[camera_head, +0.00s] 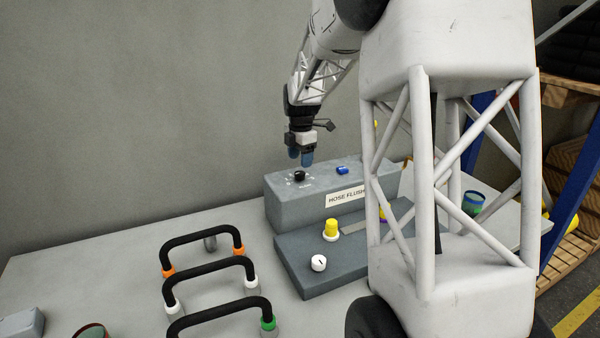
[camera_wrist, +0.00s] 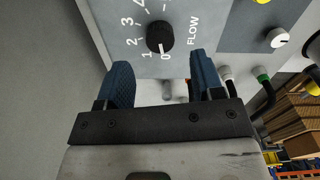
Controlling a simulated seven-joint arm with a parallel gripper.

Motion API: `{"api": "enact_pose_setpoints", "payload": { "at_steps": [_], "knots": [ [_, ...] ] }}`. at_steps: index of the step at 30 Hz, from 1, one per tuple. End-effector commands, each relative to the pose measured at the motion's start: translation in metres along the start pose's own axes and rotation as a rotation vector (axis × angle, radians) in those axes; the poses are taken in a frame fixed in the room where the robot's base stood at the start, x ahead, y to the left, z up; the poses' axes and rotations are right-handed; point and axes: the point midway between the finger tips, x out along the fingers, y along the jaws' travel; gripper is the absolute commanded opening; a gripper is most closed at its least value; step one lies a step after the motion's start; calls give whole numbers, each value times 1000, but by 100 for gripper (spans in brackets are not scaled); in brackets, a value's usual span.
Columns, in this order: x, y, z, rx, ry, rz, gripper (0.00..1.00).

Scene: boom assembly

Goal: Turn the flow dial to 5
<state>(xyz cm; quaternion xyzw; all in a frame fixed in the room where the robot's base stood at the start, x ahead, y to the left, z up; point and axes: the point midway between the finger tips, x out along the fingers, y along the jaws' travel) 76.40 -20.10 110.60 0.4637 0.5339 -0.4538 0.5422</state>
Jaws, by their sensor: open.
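The flow dial (camera_head: 299,175) is a small black knob on top of the grey hose flush box (camera_head: 291,212). In the wrist view the flow dial (camera_wrist: 160,35) has a white pointer aimed at the 0, with the numbers 1 to 4 showing and the rest of the scale cut off. My gripper (camera_head: 301,158) is just above the dial, pointing down. In the wrist view my gripper (camera_wrist: 163,78) is open, with two blue fingers apart and nothing between them; the knob appears just beyond the fingertips.
A blue part (camera_head: 342,170) sits on the box beside the dial. A yellow knob (camera_head: 331,230) and a white dial (camera_head: 319,263) are on the lower step. Several black hoses (camera_head: 202,233) stand on the table at left. My own arm link hides the box's right side.

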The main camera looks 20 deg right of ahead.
Motion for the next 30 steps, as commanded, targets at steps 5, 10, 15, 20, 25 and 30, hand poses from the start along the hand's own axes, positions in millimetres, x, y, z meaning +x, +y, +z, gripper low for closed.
{"api": "enact_pose_setpoints", "payload": {
  "at_steps": [5,10,15,20,25,30],
  "knots": [
    [22,0,0,0,1,-2,61],
    [41,0,0,0,1,-1,61],
    [52,0,0,0,0,0,61],
    [55,0,0,0,0,0,61],
    [55,0,0,0,0,0,61],
    [55,0,0,0,0,0,41]
  ]
}}
